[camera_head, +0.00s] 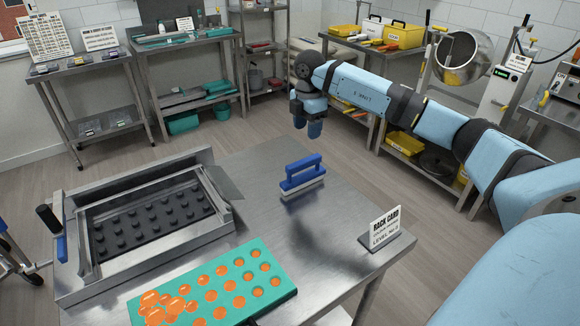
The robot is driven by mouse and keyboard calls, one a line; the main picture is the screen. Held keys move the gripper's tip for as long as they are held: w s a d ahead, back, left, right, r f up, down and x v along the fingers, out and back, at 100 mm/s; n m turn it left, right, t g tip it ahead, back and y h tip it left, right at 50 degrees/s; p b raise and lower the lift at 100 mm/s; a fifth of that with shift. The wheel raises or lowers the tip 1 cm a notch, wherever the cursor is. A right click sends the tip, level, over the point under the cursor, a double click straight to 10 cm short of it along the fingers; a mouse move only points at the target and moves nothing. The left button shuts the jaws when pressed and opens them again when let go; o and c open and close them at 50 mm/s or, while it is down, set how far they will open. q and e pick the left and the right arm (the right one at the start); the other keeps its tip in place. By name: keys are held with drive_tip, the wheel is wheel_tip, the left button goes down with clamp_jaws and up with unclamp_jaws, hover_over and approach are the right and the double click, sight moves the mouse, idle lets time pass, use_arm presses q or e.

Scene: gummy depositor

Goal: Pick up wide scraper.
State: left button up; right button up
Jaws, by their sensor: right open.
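The wide scraper (302,178) has a blue handle and a pale lower edge. It stands upright on the steel table (262,220), near the far right edge. My right arm reaches in from the right. My right gripper (308,122) hangs above and beyond the scraper in the picture, with its blue fingers pointing down. It is open and empty, apart from the scraper. My left gripper is not in view.
A steel depositor frame (222,241) with a dark studded plate stands on the table's left. A teal mould (285,285) with orange gummy fills lies at the front. A rack card sign (385,228) stands at the right corner. Table around the scraper is clear.

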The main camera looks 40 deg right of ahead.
sight(304, 160)
wheel_tip(304, 160, down, 7)
drive_tip(key=shift+s+f, duration=0.1)
drive_tip(key=shift+f, duration=0.85)
drive_tip(key=f, duration=0.3)
drive_tip(key=f+p, duration=0.1)
drive_tip(key=shift+w+a+f, duration=0.2)
drive_tip(key=shift+a+f, duration=0.05)
drive_tip(key=shift+f, duration=0.15)
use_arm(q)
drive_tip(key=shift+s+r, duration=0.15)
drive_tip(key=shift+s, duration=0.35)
use_arm(e)
clamp_jaws()
